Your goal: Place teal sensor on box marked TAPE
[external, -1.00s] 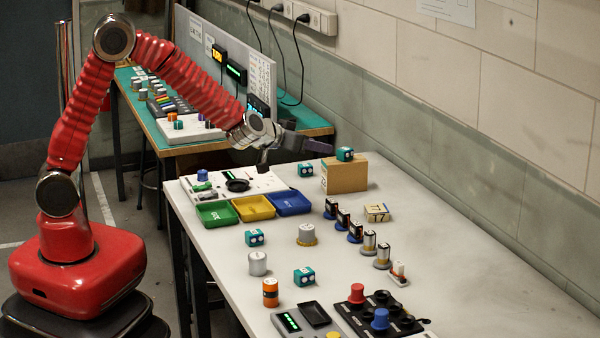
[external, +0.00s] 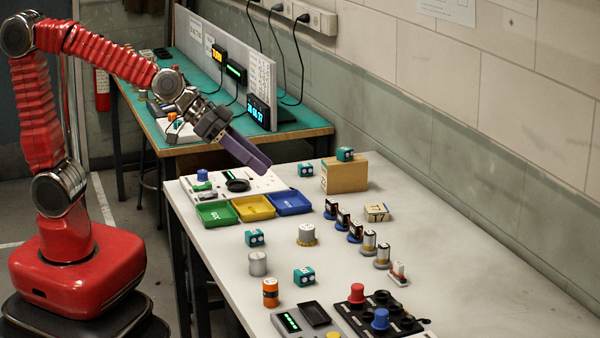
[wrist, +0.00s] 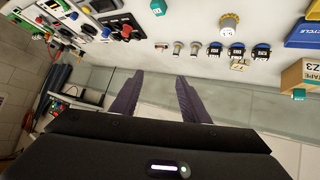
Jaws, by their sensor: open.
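A cardboard box (external: 344,178) stands at the far end of the white table. In the wrist view the box (wrist: 301,72) shows lettering, partly cut off by the frame. A teal sensor (external: 344,154) rests on its top; it also shows in the wrist view (wrist: 298,95). A second teal sensor (external: 305,168) stands on the table just left of the box. Two more teal sensors (external: 254,238) (external: 304,277) stand nearer the front. My gripper (external: 262,166) is open and empty, in the air above the table's far left, apart from the box. Its purple fingers show in the wrist view (wrist: 160,76).
Green (external: 216,214), yellow (external: 254,208) and blue (external: 289,203) trays lie below my gripper. A white panel (external: 240,184) with a black dial is behind them. A row of small parts (external: 355,231) runs forward from the box.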

